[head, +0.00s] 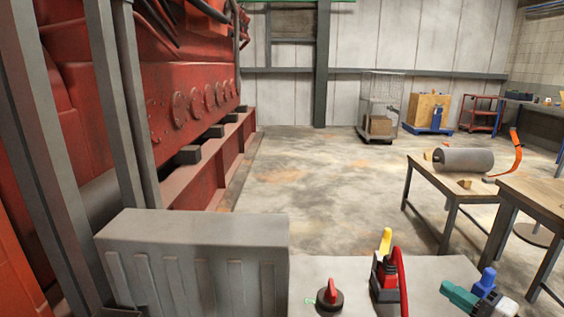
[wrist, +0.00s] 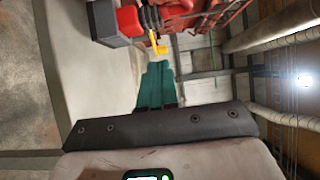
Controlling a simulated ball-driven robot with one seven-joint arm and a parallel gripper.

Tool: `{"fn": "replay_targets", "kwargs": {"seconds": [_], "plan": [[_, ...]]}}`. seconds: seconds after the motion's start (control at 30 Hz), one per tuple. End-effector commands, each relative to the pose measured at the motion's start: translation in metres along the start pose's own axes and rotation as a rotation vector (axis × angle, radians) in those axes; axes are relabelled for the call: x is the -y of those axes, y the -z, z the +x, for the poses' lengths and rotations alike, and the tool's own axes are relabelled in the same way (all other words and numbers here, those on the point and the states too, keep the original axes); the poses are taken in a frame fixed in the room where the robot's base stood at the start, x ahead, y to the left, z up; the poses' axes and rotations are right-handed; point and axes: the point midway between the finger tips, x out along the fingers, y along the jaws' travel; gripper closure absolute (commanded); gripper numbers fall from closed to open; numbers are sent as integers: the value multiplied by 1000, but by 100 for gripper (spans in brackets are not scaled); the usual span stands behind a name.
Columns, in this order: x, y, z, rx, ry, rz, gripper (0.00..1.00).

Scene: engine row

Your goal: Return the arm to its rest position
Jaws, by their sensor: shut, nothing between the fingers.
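My gripper (head: 448,288) shows at the lower right of the head view, with teal fingers pointing left and nothing held. In the wrist view its teal fingers (wrist: 156,68) are together in the middle of the picture. A red and black piece with a yellow top (head: 385,268) stands on a pale surface (head: 345,270), left of the fingers and apart from them in the head view. Most of my arm is out of view.
A red rotary knob (head: 329,297) and a grey ribbed box (head: 195,250) are to the left. A large red engine (head: 190,75) fills the left side. A wooden table (head: 450,185) with a grey cylinder (head: 465,160) is at right. The middle floor is clear.

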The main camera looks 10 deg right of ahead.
Motion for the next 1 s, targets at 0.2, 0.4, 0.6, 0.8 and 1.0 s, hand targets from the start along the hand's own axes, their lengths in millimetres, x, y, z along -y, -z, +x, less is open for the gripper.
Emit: {"fn": "replay_targets", "kwargs": {"seconds": [0.2,0.4,0.6,0.8,1.0], "plan": [[-15,-14,2,22,-57,-32,100],[-38,-35,3,57,-145,-82,100],[-72,-69,1,120,-277,-163,100],[-121,-120,-15,235,-481,-299,100],[-187,-206,-79,495,-840,-584,100]]}}
